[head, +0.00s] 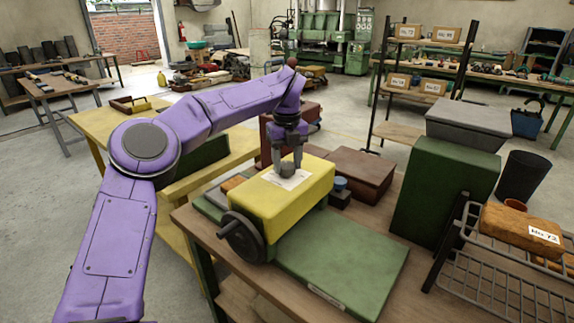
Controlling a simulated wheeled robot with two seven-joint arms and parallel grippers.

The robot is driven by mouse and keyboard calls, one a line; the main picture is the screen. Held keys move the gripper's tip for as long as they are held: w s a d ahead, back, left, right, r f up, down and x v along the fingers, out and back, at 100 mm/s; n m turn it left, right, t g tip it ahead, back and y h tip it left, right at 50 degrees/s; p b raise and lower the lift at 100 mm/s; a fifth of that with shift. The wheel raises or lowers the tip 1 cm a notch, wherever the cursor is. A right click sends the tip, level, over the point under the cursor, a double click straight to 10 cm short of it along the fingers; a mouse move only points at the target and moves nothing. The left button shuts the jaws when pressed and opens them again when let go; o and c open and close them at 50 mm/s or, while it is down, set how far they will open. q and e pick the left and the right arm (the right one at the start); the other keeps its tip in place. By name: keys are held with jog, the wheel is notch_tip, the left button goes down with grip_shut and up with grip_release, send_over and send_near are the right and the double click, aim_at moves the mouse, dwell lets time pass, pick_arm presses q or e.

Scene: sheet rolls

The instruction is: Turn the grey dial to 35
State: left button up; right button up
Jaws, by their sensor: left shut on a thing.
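The grey dial (287,169) sits on top of the yellow block-shaped machine (312,193). A white printed sheet (276,181) lies around its base, too small to read. My left gripper (288,162) points straight down from above and is shut on the dial. The fingers partly hide the dial, and I cannot tell what value it points to. My right gripper is not in view.
A dark handwheel (240,236) is on the machine's front left. A green plate (345,262) extends to the right. A small blue-topped knob (340,184), a brown box (358,172) and a tall green box (440,190) stand nearby. A wire rack (500,285) holds a labelled brown block (515,226).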

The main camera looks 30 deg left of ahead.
aim_at(286, 164)
pick_arm(q)
jog(key=shift+f+n, duration=0.1)
jog(key=shift+n, duration=0.3)
jog(key=o, duration=1)
jog(key=shift+a, duration=0.1)
jog(key=shift+o, duration=0.2)
jog(key=shift+w+a+f, duration=0.1)
jog(key=shift+w, duration=0.05)
jog(key=shift+r, duration=0.4)
notch_tip(286, 164, up, 10)
jog(key=p, duration=0.2)
jog(key=shift+f, duration=0.1)
